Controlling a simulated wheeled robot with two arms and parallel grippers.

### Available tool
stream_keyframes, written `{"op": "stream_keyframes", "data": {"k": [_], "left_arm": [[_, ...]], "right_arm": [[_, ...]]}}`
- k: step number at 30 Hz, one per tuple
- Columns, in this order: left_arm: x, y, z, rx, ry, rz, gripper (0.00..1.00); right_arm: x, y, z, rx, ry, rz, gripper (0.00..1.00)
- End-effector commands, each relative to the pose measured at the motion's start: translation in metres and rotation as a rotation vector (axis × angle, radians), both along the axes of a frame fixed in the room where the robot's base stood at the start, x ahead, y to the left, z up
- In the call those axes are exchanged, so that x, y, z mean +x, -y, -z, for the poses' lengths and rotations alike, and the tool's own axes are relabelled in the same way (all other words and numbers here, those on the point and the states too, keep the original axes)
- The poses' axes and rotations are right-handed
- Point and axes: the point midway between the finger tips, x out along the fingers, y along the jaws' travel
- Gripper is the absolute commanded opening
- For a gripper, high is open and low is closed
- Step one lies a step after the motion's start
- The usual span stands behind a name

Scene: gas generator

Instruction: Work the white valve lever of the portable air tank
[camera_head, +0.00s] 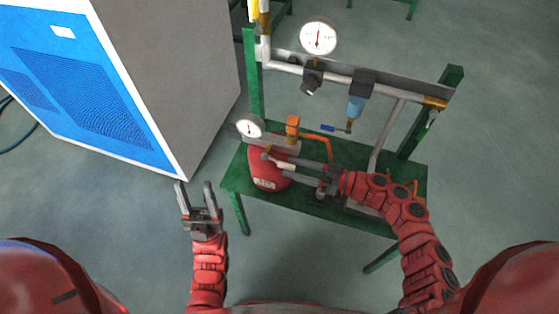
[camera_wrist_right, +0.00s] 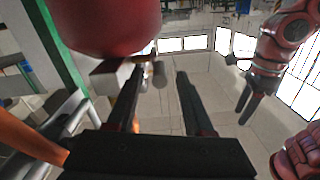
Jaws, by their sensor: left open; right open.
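The portable air tank (camera_head: 268,172) is red and sits on the left end of the green stand's shelf. It also shows at the top of the right wrist view (camera_wrist_right: 108,25). Its white valve lever (camera_head: 286,166) shows as a short pale bar at the tank's top, by my right fingers. My right gripper (camera_head: 276,165) is open and reaches in from the right, its fingers around or beside the lever. My left gripper (camera_head: 194,185) is open and empty, left of the stand.
A gauge (camera_head: 249,126) stands by the tank, with an orange fitting (camera_head: 292,127) beside it. A large blue and grey cabinet (camera_head: 100,85) stands left. The floor between is clear.

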Motion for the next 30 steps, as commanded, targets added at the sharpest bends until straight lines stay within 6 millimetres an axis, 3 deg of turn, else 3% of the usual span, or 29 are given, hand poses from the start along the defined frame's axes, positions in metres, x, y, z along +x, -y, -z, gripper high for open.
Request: {"op": "stream_keyframes", "data": {"k": [7, 18, 20, 27, 30], "left_arm": [[0.000, 0.000, -0.005, 0.000, 0.000, 0.000, 0.50], [0.000, 0.000, -0.005, 0.000, 0.000, 0.000, 0.50], [0.000, 0.000, -0.005, 0.000, 0.000, 0.000, 0.50], [0.000, 0.000, -0.005, 0.000, 0.000, 0.000, 0.50], [0.000, 0.000, -0.005, 0.000, 0.000, 0.000, 0.50]], "right_arm": [[0.011, -0.035, 0.000, 0.002, -0.002, 0.000, 0.52], [0.013, -0.043, 0.001, 0.001, -0.003, 0.001, 0.52], [0.014, -0.043, 0.001, 0.001, -0.003, 0.001, 0.45], [0.013, -0.043, 0.001, 0.000, -0.002, 0.001, 0.02], [0.013, -0.043, 0.001, 0.001, -0.002, 0.000, 0.00]]}}
